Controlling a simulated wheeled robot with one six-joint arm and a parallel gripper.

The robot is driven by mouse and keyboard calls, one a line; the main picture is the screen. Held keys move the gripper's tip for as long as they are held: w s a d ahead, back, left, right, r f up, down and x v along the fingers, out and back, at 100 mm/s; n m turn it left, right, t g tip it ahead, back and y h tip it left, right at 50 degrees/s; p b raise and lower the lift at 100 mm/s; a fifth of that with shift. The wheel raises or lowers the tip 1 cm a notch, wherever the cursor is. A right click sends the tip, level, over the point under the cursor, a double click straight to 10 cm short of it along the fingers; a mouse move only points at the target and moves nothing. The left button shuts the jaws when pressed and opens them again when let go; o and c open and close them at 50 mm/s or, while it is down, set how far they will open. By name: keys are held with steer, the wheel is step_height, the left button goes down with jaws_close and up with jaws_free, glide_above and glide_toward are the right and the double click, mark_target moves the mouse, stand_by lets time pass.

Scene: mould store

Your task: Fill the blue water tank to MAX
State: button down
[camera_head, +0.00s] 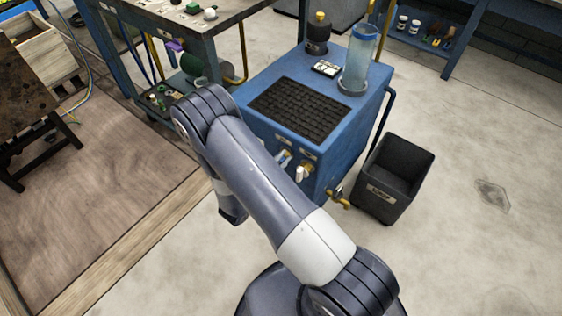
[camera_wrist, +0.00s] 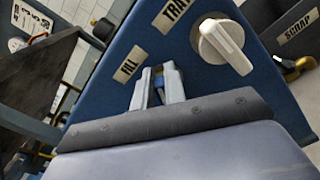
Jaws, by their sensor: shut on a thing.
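The blue water tank (camera_head: 352,125) stands at centre with a dark grate on top. A clear upright cylinder (camera_head: 360,57) rises from its back right corner; I cannot make out a MAX mark or level. My gripper (camera_wrist: 160,88) is shut on the knob under the FILL label (camera_wrist: 131,63); the fingers mostly hide this fill knob. In the head view my gripper (camera_head: 283,158) is at the tank's front, partly behind my arm. A white knob (camera_wrist: 221,42) sits to its right, under a partly cut-off label; it also shows in the head view (camera_head: 301,174).
A brass tap (camera_head: 337,198) sticks out low at the tank's front right. A black scrap bin (camera_head: 425,170) stands right of it. The floor at right is clear.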

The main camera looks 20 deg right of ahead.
stand_by(0.4)
steer(key=c, duration=1.5)
jaws_free()
steer(key=shift+o, duration=0.2)
steer(key=v, duration=1.1)
steer(key=shift+p, duration=0.35)
steer(key=shift+d, duration=0.1)
